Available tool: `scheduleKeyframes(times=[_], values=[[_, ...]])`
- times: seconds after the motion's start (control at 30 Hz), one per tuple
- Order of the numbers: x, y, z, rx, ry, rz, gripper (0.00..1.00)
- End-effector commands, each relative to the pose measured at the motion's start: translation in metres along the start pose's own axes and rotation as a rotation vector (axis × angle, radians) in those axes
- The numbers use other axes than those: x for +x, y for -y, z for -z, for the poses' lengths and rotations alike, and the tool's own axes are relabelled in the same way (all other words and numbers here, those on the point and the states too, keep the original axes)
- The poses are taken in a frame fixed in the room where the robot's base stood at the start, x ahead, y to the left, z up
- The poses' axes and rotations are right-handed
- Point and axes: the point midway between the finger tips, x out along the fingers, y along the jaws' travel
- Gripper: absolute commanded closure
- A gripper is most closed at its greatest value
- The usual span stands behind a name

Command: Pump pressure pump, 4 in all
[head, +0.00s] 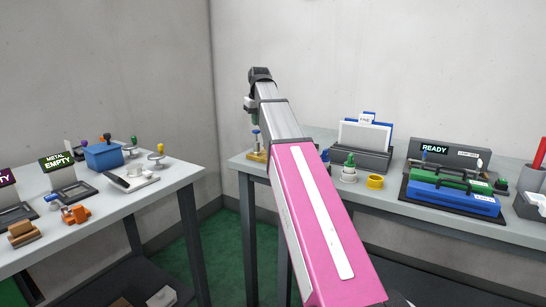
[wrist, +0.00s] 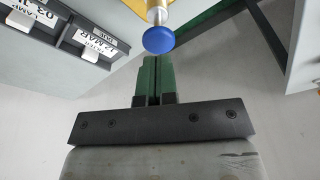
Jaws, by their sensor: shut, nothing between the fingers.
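The pressure pump (head: 257,156) stands at the left end of the right-hand table, with a yellow base and an upright rod topped by a blue knob. In the wrist view its round blue knob (wrist: 158,40) is large, on a pale shaft above a yellow base (wrist: 180,16). My gripper (wrist: 155,60) has its green fingers pressed together, with nothing between them. The fingertips are close to the knob; whether they touch it I cannot tell. In the head view my gripper (head: 254,117) is just above the pump, partly hidden by my arm.
The right table also holds a card holder (head: 362,158), a green-topped piece (head: 349,168), a yellow ring (head: 375,182) and a machine reading READY (head: 450,203). The left table (head: 150,196) bears a blue box (head: 103,156) and several small parts. Green floor shows between the tables.

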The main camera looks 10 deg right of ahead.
Motion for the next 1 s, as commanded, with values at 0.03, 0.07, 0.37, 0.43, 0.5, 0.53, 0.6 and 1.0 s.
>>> scheduleKeyframes(times=[0.03, 0.07, 0.37, 0.43, 0.5, 0.53, 0.6, 1.0], values=[[0.000, 0.000, 0.000, 0.000, 0.000, 0.000, 1.00], [0.000, 0.000, 0.000, 0.000, 0.000, 0.000, 1.00], [0.000, 0.000, 0.000, 0.000, 0.000, 0.000, 1.00], [0.000, 0.000, 0.000, 0.000, 0.000, 0.000, 1.00], [0.001, 0.000, 0.000, 0.000, 0.000, 0.000, 1.00], [0.001, 0.000, 0.000, 0.000, 0.000, 0.000, 1.00], [0.003, 0.000, -0.001, 0.000, -0.001, 0.000, 1.00], [0.014, 0.000, -0.003, 0.000, -0.001, 0.000, 1.00]])
